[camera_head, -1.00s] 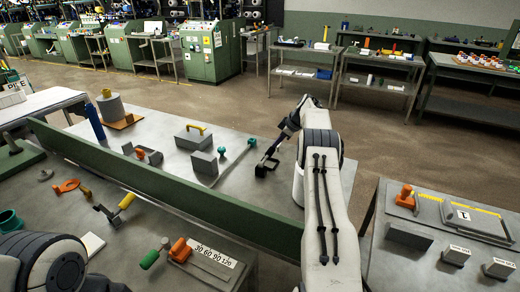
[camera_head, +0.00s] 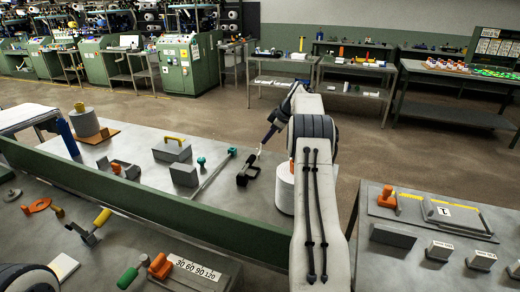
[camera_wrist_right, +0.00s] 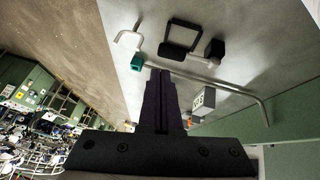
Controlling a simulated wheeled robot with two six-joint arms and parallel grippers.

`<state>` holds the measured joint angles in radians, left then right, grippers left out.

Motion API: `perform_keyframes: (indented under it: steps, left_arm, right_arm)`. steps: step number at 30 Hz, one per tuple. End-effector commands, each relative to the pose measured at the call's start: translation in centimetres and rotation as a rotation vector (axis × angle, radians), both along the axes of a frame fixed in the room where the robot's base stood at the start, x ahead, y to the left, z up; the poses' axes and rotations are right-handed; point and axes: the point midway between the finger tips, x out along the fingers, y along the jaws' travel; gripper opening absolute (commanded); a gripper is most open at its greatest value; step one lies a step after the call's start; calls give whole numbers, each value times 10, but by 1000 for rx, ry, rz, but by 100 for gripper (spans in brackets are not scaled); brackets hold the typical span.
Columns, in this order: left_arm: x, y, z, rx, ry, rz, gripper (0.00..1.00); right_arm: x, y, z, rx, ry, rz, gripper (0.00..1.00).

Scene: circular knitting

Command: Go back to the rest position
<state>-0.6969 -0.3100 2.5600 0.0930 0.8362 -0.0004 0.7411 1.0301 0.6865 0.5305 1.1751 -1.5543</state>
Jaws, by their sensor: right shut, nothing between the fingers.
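My right gripper (camera_head: 268,134) is a dark, narrow pair of fingers above the grey table behind the green rail. It is shut and empty. In the right wrist view its fingers (camera_wrist_right: 162,100) lie together. Below it stands a black open frame (camera_head: 246,170), with a pale hook (camera_head: 257,152) beside it. In the right wrist view, the black frame (camera_wrist_right: 166,46) and the pale hook (camera_wrist_right: 124,38) appear past the fingertips, apart from them. My left gripper is not in view; only part of my left arm shows at the lower left.
A long rod (camera_head: 213,174) with teal ends lies left of the black frame. Grey blocks (camera_head: 172,150) and a white cylinder (camera_head: 285,188) stand on the same table. A green rail (camera_head: 140,205) runs along its front edge. A side table (camera_head: 375,262) is at the right.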

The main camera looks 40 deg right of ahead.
Motion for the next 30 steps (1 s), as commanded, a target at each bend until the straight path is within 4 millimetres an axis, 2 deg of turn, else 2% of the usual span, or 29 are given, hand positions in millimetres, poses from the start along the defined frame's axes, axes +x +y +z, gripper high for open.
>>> perform_keyframes:
  steps: [3, 7, 22, 25, 30]
  left_arm:
    - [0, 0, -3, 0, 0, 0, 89]
    - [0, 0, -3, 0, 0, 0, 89]
    - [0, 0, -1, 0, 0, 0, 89]
    - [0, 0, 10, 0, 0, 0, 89]
    - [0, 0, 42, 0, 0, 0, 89]
  right_arm:
    - [-8, -3, 12, -1, -1, -1, 0]
    - [-11, -4, 19, -1, -1, -1, 0]
    - [-12, -4, 21, 0, 0, 0, 0]
    - [-12, -4, 33, -1, -1, -1, 0]
    - [-12, -4, 64, -1, -1, -1, 0]
